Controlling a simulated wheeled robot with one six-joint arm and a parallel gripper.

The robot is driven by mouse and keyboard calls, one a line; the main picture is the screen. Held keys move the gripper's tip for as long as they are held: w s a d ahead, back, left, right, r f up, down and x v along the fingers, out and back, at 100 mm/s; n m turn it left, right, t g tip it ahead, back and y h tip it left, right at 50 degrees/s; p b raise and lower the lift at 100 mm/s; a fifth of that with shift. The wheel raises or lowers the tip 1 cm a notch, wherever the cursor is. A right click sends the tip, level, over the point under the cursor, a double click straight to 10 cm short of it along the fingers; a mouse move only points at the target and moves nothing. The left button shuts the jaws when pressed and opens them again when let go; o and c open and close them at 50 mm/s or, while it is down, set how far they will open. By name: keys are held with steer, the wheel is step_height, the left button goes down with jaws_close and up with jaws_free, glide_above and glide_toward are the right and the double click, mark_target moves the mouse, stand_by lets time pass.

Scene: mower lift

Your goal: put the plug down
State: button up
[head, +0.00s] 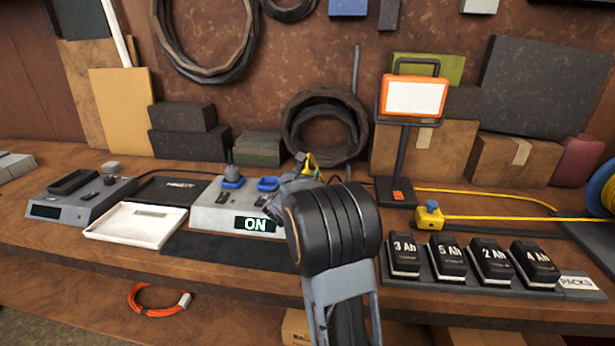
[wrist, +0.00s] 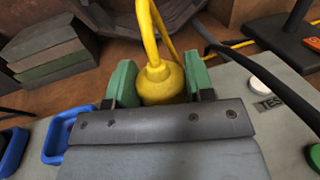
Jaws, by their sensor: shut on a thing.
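The yellow plug (wrist: 162,82) sits between the green finger pads of my gripper (wrist: 160,88) in the wrist view, with its yellow cord rising from its top. My gripper is shut on it. In the head view a bit of the yellow plug (head: 310,162) shows just beyond my wrist, over the right end of a grey box (head: 208,218) whose display reads ON. The plug's lower end is hidden by my gripper, so I cannot tell whether it touches the box. Blue sockets (head: 268,184) show on the box's top.
A white tray (head: 135,224) and a grey charger (head: 75,200) stand to the left. A work lamp (head: 413,97) stands behind to the right. A yellow connector (head: 430,215) with cable lies right of it. Several black packs (head: 446,262) sit in front right.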

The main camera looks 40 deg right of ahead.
steer(key=shift+f, duration=0.5)
steer(key=o, duration=1)
steer(key=shift+f, duration=0.2)
steer(key=shift+c, duration=0.2)
steer(key=shift+r, duration=0.3)
steer(key=v, duration=0.4)
steer(key=r+v, duration=0.1)
steer(key=v, duration=0.3)
steer(key=p+v, duration=0.1)
steer(key=v, duration=0.3)
steer(key=shift+r, duration=0.2)
